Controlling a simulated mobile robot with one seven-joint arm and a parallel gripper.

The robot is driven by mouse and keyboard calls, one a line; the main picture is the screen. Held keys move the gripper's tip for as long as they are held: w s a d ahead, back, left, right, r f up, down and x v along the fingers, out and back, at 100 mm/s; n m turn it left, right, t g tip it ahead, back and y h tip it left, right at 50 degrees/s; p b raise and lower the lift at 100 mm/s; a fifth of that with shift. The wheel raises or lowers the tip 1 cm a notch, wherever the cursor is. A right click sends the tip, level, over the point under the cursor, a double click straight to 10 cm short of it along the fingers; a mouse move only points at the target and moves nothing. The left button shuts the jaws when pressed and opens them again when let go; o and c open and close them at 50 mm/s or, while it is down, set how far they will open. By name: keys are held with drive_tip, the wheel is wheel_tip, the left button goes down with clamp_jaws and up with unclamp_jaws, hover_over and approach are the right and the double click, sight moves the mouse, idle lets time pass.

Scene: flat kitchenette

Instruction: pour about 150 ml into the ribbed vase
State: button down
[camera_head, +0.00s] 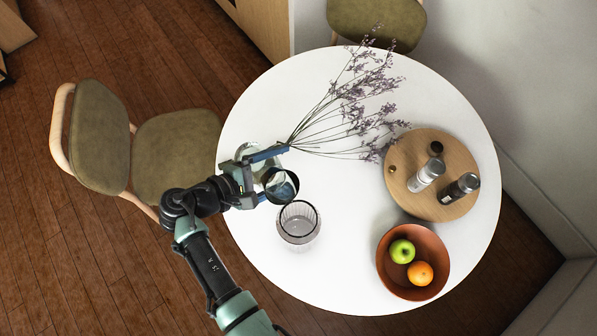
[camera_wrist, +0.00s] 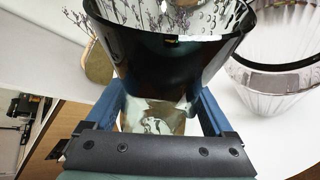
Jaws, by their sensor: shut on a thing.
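My gripper (camera_head: 276,172) is shut on a dark, glossy, see-through vessel (camera_head: 281,187) above the left part of the white table. In the wrist view the vessel (camera_wrist: 170,62) sits between the two blue fingers, its wide rim at the top. I cannot tell how much liquid it holds. The clear ribbed vase (camera_head: 298,224) stands upright on the table, just below and right of the held vessel in the head view. In the wrist view the vase (camera_wrist: 282,80) shows at the right, with a gap to the held vessel at the fingers' height. I see no stream of liquid.
Dried purple flowers (camera_head: 345,122) lie on the white table (camera_head: 345,270). A round wooden board (camera_head: 419,200) bears a white shaker (camera_head: 427,176) and a dark one (camera_head: 459,188). An orange-brown bowl (camera_head: 389,276) holds an apple and an orange. A clear round rim (camera_head: 243,150) shows by my gripper.

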sight(279, 180)
drive_tip(key=shift+d+r+n+g+h+p, duration=0.1)
drive_tip(key=shift+r+n+g+h+p, duration=0.3)
drive_tip(key=shift+r+n+p, duration=0.15)
drive_tip(key=shift+w+f+n+g+h+b, duration=0.1)
drive_tip(key=shift+f+n+g+h+b, duration=0.3)
drive_tip(key=shift+f+b, duration=0.45)
drive_tip(key=shift+w+a+f+n+g+h+b, duration=0.1)
drive_tip(key=shift+f+n+g+h+b, duration=0.4)
drive_tip(key=shift+f+b, duration=0.7)
drive_tip(key=shift+a+f+n+g+h+b, duration=0.1)
drive_tip(key=shift+f+n+g+h+b, duration=0.15)
drive_tip(key=shift+f+n+b, duration=0.75)
drive_tip(key=shift+w+a+f+n+g+h+b, duration=0.1)
drive_tip(key=shift+f+n+g+h+b, duration=0.25)
drive_tip(key=shift+f+b, duration=1.1)
drive_tip(key=shift+s+r, duration=0.1)
drive_tip(key=shift+r, duration=0.1)
